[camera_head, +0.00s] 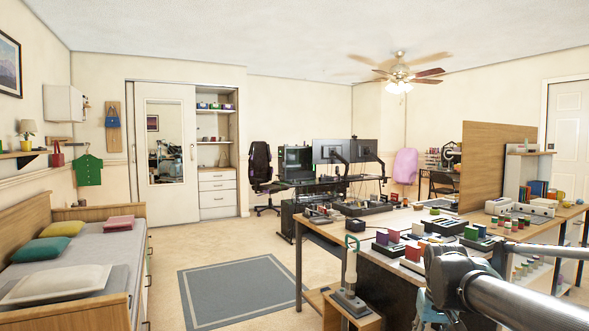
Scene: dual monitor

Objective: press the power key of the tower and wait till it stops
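A dark computer tower (297,160) with a glassy side stands on the black desk at the far side of the room, left of two dark monitors (331,151). A thin green light shows at its right edge. A second dark box-like unit (289,217) stands on the floor below the desk's left end; I cannot tell whether it is a tower too. The power key is too small to make out on either. My arm (520,300) reaches in at the lower right, far from the tower. My gripper's fingertips do not show.
A long workbench (338,238) crowded with small coloured blocks and devices stands between me and the desk. A bed (120,262) lines the left wall. A grey rug (236,290) and open floor lie between them. A black office chair (262,170) stands left of the desk.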

